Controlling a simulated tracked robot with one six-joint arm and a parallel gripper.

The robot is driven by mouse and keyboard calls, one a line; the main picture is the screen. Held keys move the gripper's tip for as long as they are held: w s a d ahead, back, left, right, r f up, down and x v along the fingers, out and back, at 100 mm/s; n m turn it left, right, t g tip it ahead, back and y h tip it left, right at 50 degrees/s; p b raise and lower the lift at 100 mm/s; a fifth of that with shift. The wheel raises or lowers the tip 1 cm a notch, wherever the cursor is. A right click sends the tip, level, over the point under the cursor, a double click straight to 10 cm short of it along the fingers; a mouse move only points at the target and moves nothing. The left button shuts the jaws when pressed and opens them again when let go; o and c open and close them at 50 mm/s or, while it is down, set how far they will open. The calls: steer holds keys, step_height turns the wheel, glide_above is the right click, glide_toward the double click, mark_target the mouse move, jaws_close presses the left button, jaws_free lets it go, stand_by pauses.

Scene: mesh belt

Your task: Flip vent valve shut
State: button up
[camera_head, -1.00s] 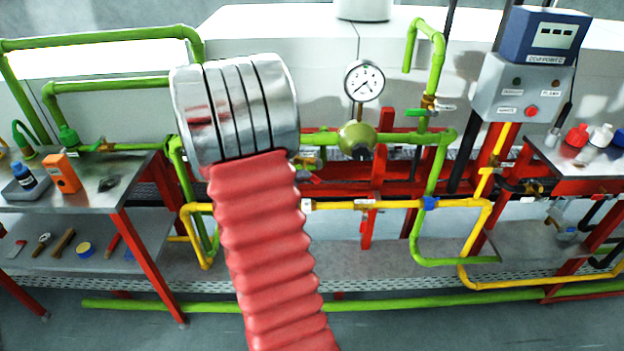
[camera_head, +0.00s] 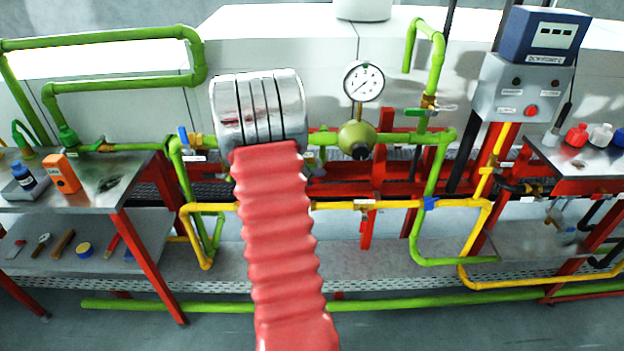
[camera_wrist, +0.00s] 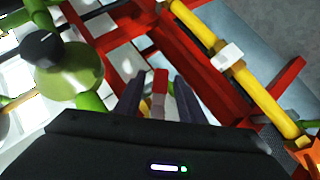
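My gripper (camera_wrist: 160,98) shows in the wrist view with its two dark fingers apart. A red valve lever (camera_wrist: 160,82) shows between the fingertips, with a small yellow piece beside it. Gaps seem to show on both sides of the lever, so it does not look clamped. I cannot read a label that names it as the vent valve. In the head view my own arm hides the gripper and this lever. Other valves there are a blue-handled one (camera_head: 183,137) on the left and a green-handled one (camera_head: 416,112) at the upper right.
A round olive vessel (camera_head: 357,140) with a black cap sits right of my arm, below a pressure gauge (camera_head: 364,81). It is left of the fingers in the wrist view (camera_wrist: 68,75). A yellow pipe (camera_head: 335,205) runs below, near red frame posts (camera_head: 378,180). A grey control box (camera_head: 522,88) stands right.

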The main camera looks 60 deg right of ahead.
steer(key=shift+c, duration=0.5)
jaws_close()
steer(key=shift+w+a, duration=0.1)
steer(key=shift+a, duration=0.1)
steer(key=shift+d, duration=0.1)
